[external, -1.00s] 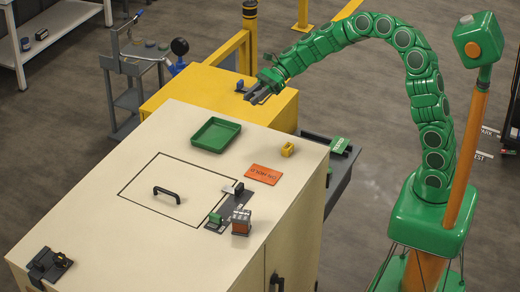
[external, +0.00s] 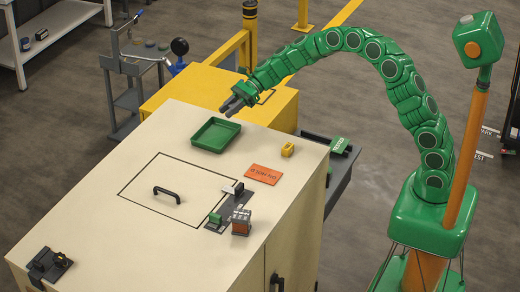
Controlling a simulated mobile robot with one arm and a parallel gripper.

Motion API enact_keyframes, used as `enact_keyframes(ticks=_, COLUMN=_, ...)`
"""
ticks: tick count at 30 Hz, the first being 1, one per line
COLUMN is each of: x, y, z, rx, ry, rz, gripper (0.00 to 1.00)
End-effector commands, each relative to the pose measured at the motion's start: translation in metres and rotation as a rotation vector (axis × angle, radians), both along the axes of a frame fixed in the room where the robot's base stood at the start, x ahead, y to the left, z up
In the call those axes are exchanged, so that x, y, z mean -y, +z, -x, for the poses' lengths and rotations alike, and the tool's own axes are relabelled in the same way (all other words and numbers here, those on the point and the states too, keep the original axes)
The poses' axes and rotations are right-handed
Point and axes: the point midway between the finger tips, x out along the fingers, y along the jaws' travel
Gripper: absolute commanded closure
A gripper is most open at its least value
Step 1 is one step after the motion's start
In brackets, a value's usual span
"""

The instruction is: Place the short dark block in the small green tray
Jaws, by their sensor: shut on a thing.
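The small green tray (external: 205,136) lies near the back edge of the cream cabinet top, and its visible floor looks empty. My gripper (external: 231,106) is above and slightly right of the tray's back edge, with its fingers pointing down and left. It is shut on the short dark block, which is hard to tell apart from the dark fingers at this size. The block looks held above the surface, clear of the tray.
A yellow cabinet (external: 185,90) stands behind. The left part is mostly clear.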

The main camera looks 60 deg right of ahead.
Motion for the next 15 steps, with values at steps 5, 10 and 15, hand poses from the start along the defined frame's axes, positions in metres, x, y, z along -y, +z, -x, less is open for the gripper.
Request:
enact_keyframes(ticks=5, x=-0.001, y=-0.005, z=-0.003, rx=0.000, ry=0.000, rz=0.000, gripper=1.00)
enact_keyframes(ticks=10, x=-0.002, y=-0.014, z=-0.008, rx=-0.002, ry=0.001, rz=0.000, gripper=1.00)
enact_keyframes(ticks=15, x=-0.002, y=-0.036, z=-0.008, rx=-0.002, ry=-0.001, rz=0.000, gripper=1.00)
